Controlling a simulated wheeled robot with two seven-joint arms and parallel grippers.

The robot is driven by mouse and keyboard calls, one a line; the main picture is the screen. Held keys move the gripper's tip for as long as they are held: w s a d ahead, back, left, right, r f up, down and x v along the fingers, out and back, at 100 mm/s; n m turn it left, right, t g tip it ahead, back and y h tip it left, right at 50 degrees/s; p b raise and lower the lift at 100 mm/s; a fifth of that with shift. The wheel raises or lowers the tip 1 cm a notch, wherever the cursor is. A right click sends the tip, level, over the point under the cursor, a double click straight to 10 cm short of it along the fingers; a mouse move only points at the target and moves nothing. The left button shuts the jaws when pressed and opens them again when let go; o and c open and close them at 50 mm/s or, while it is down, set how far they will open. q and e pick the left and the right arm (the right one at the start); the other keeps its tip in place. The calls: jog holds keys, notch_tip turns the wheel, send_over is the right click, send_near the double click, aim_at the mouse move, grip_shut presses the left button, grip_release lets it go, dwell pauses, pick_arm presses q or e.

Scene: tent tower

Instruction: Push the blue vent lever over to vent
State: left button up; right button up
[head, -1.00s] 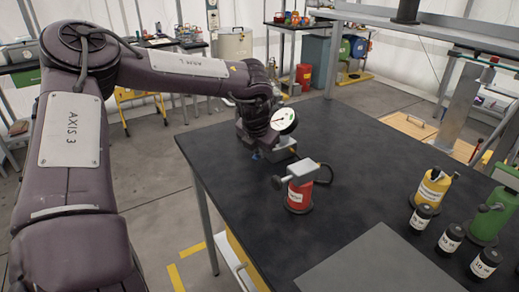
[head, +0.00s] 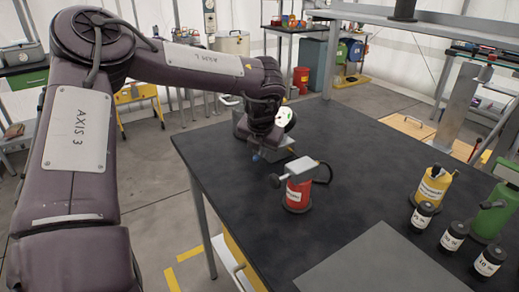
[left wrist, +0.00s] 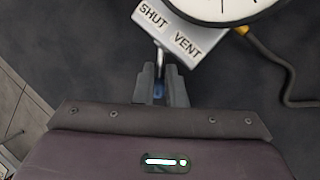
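The vent box (left wrist: 206,40) is a light grey block marked SHUT and VENT, with a round white gauge (left wrist: 222,8) beside it; the gauge also shows in the head view (head: 284,117). The blue vent lever (left wrist: 158,90) has a thin metal stem coming out of the box's edge near the two labels. My left gripper (left wrist: 161,80) is at the lever, with one finger on each side of the blue end. The gap between the fingers is narrow, and I cannot tell whether they clamp the lever. My right gripper is not in view.
On the dark table (head: 345,160), a red cylinder with a grey top (head: 299,193) stands closest to the vent box. A yellow bottle (head: 433,187), a green device (head: 490,215) and several black weights (head: 452,237) stand at the right. A grey plate (head: 385,265) lies in front.

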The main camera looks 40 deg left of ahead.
pick_arm(q)
jog(key=o, duration=0.4)
jog(key=shift+s+f, duration=0.1)
jog(key=shift+s, duration=0.05)
